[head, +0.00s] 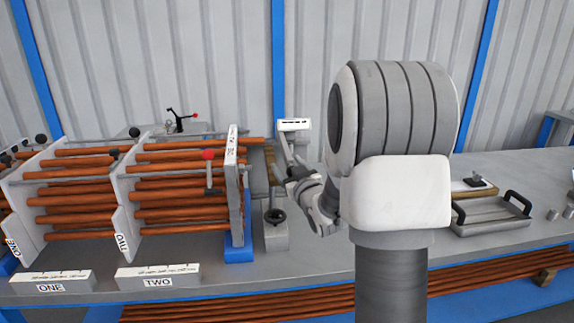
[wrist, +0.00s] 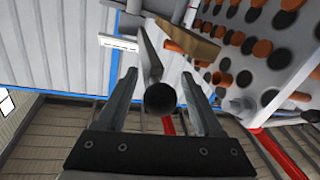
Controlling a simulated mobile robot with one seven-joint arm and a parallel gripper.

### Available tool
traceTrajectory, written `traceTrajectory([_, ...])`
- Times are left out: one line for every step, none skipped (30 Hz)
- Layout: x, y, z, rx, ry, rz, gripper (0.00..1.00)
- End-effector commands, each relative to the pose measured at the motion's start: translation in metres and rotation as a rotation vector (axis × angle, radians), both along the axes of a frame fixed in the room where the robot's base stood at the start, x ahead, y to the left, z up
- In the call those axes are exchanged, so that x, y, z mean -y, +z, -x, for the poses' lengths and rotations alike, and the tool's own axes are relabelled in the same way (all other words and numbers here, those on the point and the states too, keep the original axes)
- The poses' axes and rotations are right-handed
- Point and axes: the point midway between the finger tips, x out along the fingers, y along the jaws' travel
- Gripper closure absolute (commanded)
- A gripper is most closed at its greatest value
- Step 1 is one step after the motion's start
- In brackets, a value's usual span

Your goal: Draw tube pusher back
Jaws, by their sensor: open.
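In the wrist view a dark round knob (wrist: 160,99) on the end of a grey bar sits between my gripper's fingers (wrist: 159,76). A wooden block (wrist: 188,40) lies beyond it, beside the tube sheet; this looks like the tube pusher, though the joint between bar and block is unclear. My gripper is open, with a finger on each side of the knob; I cannot tell whether either touches it. In the head view my gripper (head: 288,158) is right of the tube sheet (head: 236,190), and the knob is hidden there.
The tube sheet's holes (wrist: 272,50) show orange tube ends and dark openings, close on the right. A black handwheel (head: 275,216) on a grey block stands below my gripper. A white sign (head: 294,125) stands behind. A grey tray (head: 490,215) lies at right on the bench.

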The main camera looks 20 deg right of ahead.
Motion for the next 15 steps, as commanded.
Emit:
traceTrajectory([0.0001,-0.0002,0.0001,0.0,0.0,0.0,0.31])
traceTrajectory([0.0001,-0.0002,0.0001,0.0,0.0,0.0,0.31])
traceTrajectory([0.0,-0.0002,0.0,0.0,0.0,0.0,0.31])
traceTrajectory([0.0,-0.0002,0.0,0.0,0.0,0.0,0.31])
traceTrajectory([0.0,-0.0002,0.0,0.0,0.0,0.0,0.31])
traceTrajectory([0.0,-0.0002,0.0,0.0,0.0,0.0,0.39])
traceTrajectory([0.0,-0.0001,0.0,0.0,0.0,0.0,0.44])
traceTrajectory([0.0,-0.0001,0.0,0.0,0.0,0.0,0.49])
traceTrajectory([-0.0001,-0.0001,0.0,0.0,0.0,0.0,0.57])
traceTrajectory([-0.0001,-0.0001,0.0,0.0,0.0,0.0,0.62])
traceTrajectory([-0.0003,-0.0002,-0.0001,0.0,0.0,0.0,0.68])
traceTrajectory([-0.0004,-0.0002,-0.0001,0.0,0.001,0.0,0.75])
traceTrajectory([-0.0005,-0.0002,-0.0001,0.0,0.001,0.0,0.8])
traceTrajectory([-0.0005,-0.0001,-0.0001,0.0,0.001,0.0,0.85])
traceTrajectory([-0.0007,-0.0001,-0.0002,0.0,0.001,0.0,0.93])
